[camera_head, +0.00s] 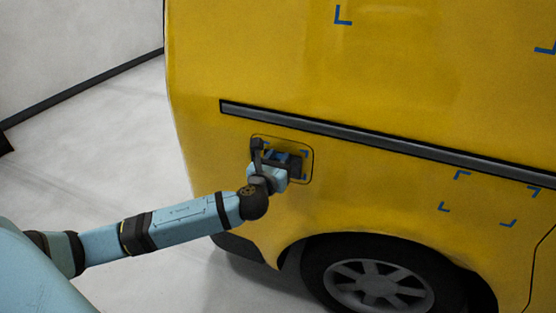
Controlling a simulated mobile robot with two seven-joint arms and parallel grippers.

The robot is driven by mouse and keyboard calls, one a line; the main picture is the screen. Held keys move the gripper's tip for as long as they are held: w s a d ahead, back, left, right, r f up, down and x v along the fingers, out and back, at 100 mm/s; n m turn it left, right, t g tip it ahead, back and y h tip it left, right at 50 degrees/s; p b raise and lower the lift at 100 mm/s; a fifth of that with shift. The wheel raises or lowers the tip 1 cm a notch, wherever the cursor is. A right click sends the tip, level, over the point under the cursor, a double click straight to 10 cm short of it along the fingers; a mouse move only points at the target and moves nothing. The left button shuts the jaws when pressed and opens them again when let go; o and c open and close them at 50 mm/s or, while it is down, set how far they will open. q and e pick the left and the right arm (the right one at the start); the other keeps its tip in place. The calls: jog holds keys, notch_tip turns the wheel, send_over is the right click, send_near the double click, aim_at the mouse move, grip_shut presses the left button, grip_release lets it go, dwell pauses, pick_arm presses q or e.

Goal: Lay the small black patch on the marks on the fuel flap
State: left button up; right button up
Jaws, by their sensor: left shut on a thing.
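The fuel flap (285,142) is a rounded panel outlined on the yellow van's side, left of centre. A blue corner mark shows near its upper right. My left gripper (281,161) is right at the flap and covers much of it. It is shut on the small black patch (297,166), of which only a dark part shows beside the fingers. I cannot tell whether the patch touches the flap. The other marks on the flap are mostly hidden by the gripper. My right gripper is out of view.
The yellow van (265,60) fills the right side. A dark trim strip (380,143) runs above the flap, and a wheel (370,282) is below right. Other blue corner marks (461,176) are on the body. The floor at left (90,165) is clear.

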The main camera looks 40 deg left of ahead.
pick_arm(q)
jog(key=shift+r+p, duration=0.15)
jog(key=shift+p, duration=0.15)
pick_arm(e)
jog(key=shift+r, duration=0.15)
pick_arm(q)
jog(key=shift+p, duration=0.3)
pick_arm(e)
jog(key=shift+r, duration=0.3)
pick_arm(q)
jog(key=shift+w+a, duration=0.1)
jog(key=shift+w, duration=0.45)
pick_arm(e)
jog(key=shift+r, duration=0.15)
pick_arm(q)
jog(key=shift+r+p, duration=0.1)
jog(key=shift+p, duration=0.35)
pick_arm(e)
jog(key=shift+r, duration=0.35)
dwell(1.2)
pick_arm(q)
jog(key=o, duration=1)
jog(key=shift+c, duration=0.2)
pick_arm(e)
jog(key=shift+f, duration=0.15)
